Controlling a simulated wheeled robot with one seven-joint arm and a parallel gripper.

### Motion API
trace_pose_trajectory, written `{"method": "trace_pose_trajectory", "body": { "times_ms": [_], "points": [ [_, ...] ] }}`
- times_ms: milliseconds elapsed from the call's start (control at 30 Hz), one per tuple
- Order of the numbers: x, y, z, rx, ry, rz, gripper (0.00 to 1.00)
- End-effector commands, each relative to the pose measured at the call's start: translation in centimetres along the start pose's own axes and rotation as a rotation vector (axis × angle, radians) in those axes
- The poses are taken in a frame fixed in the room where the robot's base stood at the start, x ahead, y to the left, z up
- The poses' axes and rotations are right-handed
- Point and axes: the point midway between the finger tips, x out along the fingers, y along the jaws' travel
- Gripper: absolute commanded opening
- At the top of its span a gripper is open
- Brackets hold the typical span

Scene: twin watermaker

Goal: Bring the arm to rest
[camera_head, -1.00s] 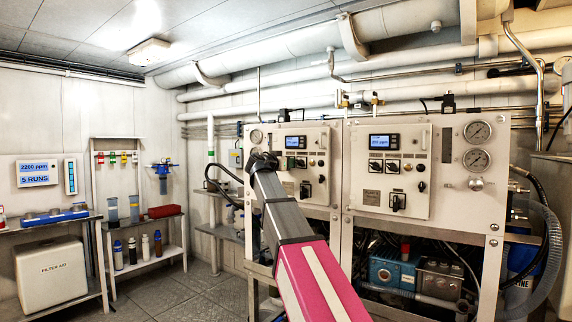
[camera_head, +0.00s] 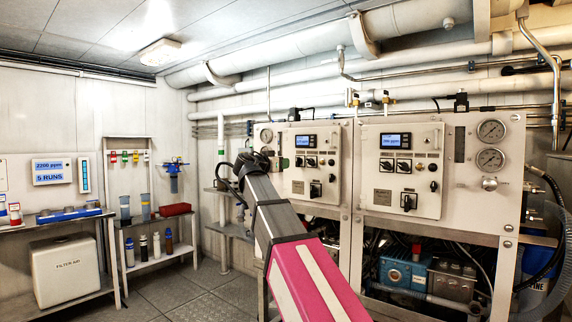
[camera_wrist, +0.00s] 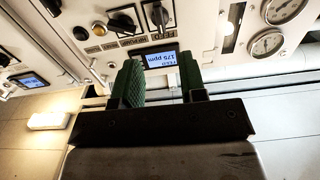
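My arm reaches up and forward from the bottom of the head view, with a pink and white link and a dark grey forearm. My gripper (camera_head: 252,160) is at its far end, left of the left control panel (camera_head: 308,165). In the wrist view my gripper (camera_wrist: 162,82) shows two green-padded fingers set apart, with nothing held between them. Behind the gap is a lit panel display (camera_wrist: 160,60), seen upside down and reading 175 ppm.
The right control panel (camera_head: 402,170) and the pressure gauges (camera_head: 490,131) are to the right. Shelves with bottles (camera_head: 143,246) and a filter aid box (camera_head: 65,268) stand at left. The tiled floor (camera_head: 185,292) between is clear. Pipes (camera_head: 330,95) run overhead.

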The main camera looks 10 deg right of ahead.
Motion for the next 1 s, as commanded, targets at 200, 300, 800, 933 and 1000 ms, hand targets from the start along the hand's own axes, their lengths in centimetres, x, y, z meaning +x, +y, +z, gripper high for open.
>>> {"method": "trace_pose_trajectory", "body": {
  "times_ms": [200,300,800,933,1000],
  "points": [
    [-0.5,0.0,0.0,0.000,0.000,0.001,0.38],
    [-0.5,0.0,0.0,0.000,0.000,0.001,0.38],
    [2.0,1.3,12.8,-0.168,-0.217,-0.028,0.38],
    [2.6,2.2,18.7,-0.245,-0.325,-0.048,0.38],
    [2.9,2.9,21.9,-0.283,-0.384,-0.061,0.38]
  ]
}}
